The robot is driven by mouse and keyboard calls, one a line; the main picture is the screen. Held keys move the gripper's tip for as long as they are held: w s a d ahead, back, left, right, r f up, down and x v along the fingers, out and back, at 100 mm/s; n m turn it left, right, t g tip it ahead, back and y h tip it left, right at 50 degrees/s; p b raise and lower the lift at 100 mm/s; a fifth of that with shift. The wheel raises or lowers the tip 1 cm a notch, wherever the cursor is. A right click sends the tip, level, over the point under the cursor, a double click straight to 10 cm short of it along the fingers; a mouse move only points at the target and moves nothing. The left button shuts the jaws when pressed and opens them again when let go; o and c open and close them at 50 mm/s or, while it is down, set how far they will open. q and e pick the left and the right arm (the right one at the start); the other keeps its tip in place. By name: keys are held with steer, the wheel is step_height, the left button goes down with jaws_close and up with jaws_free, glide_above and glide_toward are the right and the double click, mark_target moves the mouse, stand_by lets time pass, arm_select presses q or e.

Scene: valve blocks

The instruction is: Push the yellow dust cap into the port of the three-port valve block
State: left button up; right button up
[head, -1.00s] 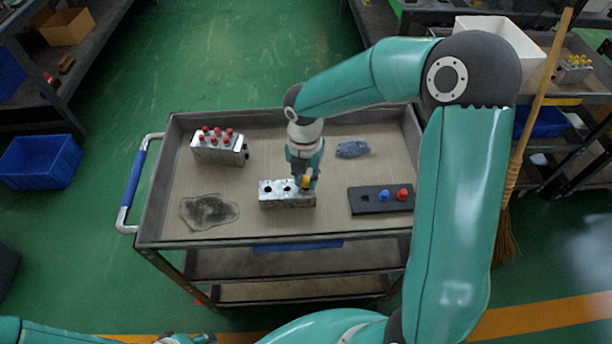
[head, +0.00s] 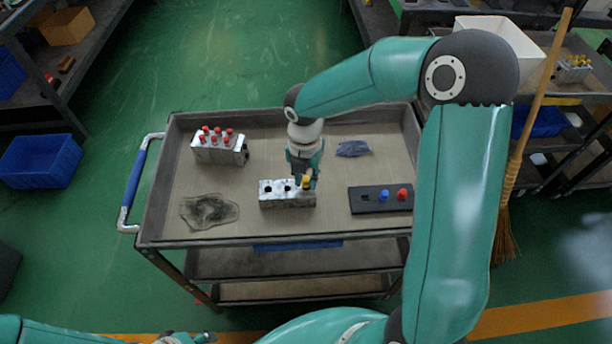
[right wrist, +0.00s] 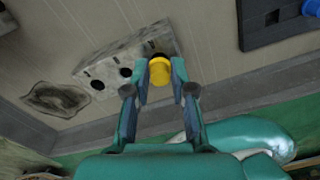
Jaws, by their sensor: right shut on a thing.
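The three-port valve block (head: 284,200) is a grey metal block on the cart top. Two of its ports show as open dark holes; the third, at its right end, is hidden by the yellow dust cap (head: 306,185). My right gripper (head: 307,180) is shut on this cap at the right-end port. In the right wrist view, the yellow cap (right wrist: 160,72) sits between the fingertips, against the valve block (right wrist: 112,62). I cannot tell how deep it sits. My left gripper (head: 188,338) shows only partly at the bottom edge, away from the cart.
A block with several red caps (head: 218,152) stands at the back left. A black tray (head: 368,207) with a blue and a red cap lies to the right. A blue rag (head: 352,149) lies behind, and a dark stain (head: 208,211) is at the left. The cart top (head: 270,150) has free room.

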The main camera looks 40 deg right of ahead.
steer(key=shift+f+b, duration=0.5)
steer(key=shift+f, duration=0.25)
stand_by(0.6)
steer(key=o, duration=0.8)
steer(key=shift+c, duration=0.2)
